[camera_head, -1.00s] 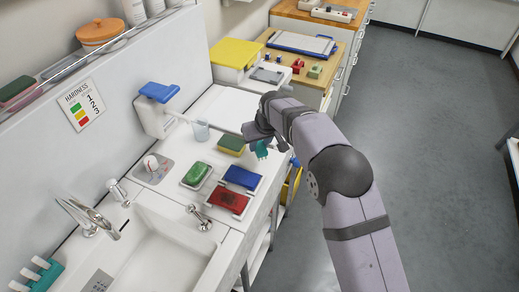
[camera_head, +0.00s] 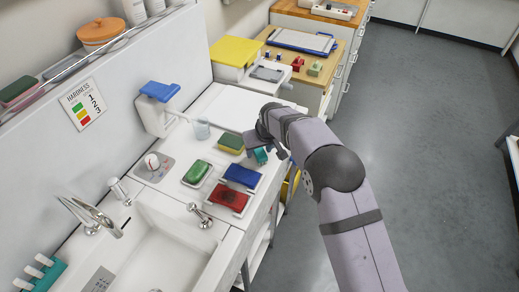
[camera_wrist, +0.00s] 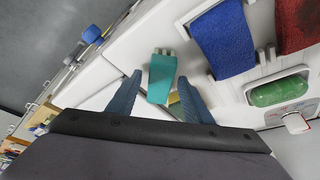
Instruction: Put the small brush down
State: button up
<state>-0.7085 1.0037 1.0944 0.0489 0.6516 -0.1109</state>
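The small brush is a teal block with pale bristle tufts at one end. In the wrist view the brush (camera_wrist: 161,80) is between the two fingers of my gripper (camera_wrist: 160,76), with a visible gap on each side. My gripper is open. In the head view the brush (camera_head: 260,156) is low at the white counter, just beyond the blue pad, partly covered by my gripper (camera_head: 266,146). It seems to rest on the counter, but I cannot make out the contact.
A blue pad (camera_head: 242,175) and a red pad (camera_head: 229,198) lie by the counter's front edge. Green soap (camera_head: 197,172) and a green-yellow sponge (camera_head: 231,143) are close by. The sink (camera_head: 165,250) is nearest.

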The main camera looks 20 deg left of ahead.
jog(key=shift+r, duration=0.1)
jog(key=shift+r, duration=0.4)
jog(key=b+v, duration=0.3)
jog(key=v, duration=0.8)
jog(key=shift+s+d+b, duration=0.15)
jog(key=shift+b, duration=0.2)
jog(key=s+d+f+m+g+h, duration=0.1)
jog(key=s+d+f+m, duration=0.15)
jog(key=d, duration=1.05)
jog(key=s+d+f+m+h, duration=0.1)
jog(key=s+d+m, duration=0.25)
jog(key=d, duration=1.05)
jog(key=s+d+f+m+g, duration=0.1)
jog(key=s+d+f, duration=0.1)
jog(key=s+d, duration=0.4)
jog(key=s+d+f+m+g+h, duration=0.1)
jog(key=s+d+f+m, duration=0.1)
jog(key=s+d, duration=0.4)
jog(key=s, duration=0.5)
jog(key=shift+s+d+f, duration=0.15)
jog(key=shift+f, duration=0.2)
